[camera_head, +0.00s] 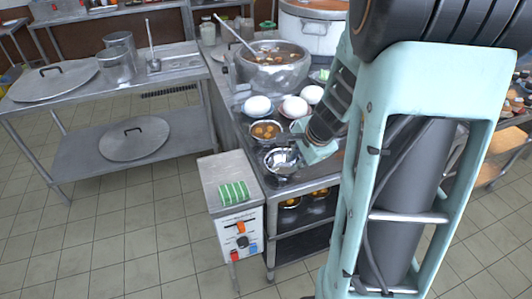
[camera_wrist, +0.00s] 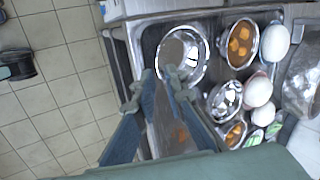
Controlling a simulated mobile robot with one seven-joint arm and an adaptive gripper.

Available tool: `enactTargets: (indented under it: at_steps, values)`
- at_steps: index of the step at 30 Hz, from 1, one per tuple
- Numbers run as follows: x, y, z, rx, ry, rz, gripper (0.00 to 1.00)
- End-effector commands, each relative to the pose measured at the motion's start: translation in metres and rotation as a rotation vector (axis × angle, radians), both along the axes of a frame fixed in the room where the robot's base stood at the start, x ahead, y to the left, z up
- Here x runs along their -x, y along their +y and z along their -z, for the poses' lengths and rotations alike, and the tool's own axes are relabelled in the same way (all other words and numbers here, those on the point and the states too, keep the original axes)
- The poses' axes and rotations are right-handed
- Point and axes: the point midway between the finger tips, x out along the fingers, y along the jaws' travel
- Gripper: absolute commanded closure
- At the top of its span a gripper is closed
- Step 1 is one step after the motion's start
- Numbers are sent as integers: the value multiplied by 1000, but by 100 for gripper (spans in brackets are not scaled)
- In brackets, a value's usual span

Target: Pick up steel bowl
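A shiny empty steel bowl (camera_wrist: 184,50) sits near the corner of the steel counter. In the head view the same bowl (camera_head: 275,166) is partly covered by my gripper (camera_head: 293,157). In the wrist view my gripper (camera_wrist: 154,84) is open, with nothing between its fingers. One fingertip overlaps the bowl's near rim in the picture; the other is off to the left. Whether either touches the bowl I cannot tell. A second steel bowl (camera_wrist: 226,99) stands further along the counter, apart from the fingers.
A bowl with orange pieces (camera_head: 265,131) stands close beside the empty bowl, and another such bowl (camera_wrist: 235,133) shows in the wrist view. A control box with a green striped cloth (camera_head: 235,193) adjoins the counter.

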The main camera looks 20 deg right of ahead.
Motion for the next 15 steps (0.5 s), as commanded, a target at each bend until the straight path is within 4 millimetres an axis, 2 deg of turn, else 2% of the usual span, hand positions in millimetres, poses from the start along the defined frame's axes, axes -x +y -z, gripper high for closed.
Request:
enactTargets:
  at_steps: [1,3,6,15]
  values:
    - [3,-10,6,-8,1,43,89]
    - [5,-18,9,-14,-1,81,89]
    - [4,-23,16,-19,-2,107,89]
    - [-16,-21,56,-19,-1,106,89]
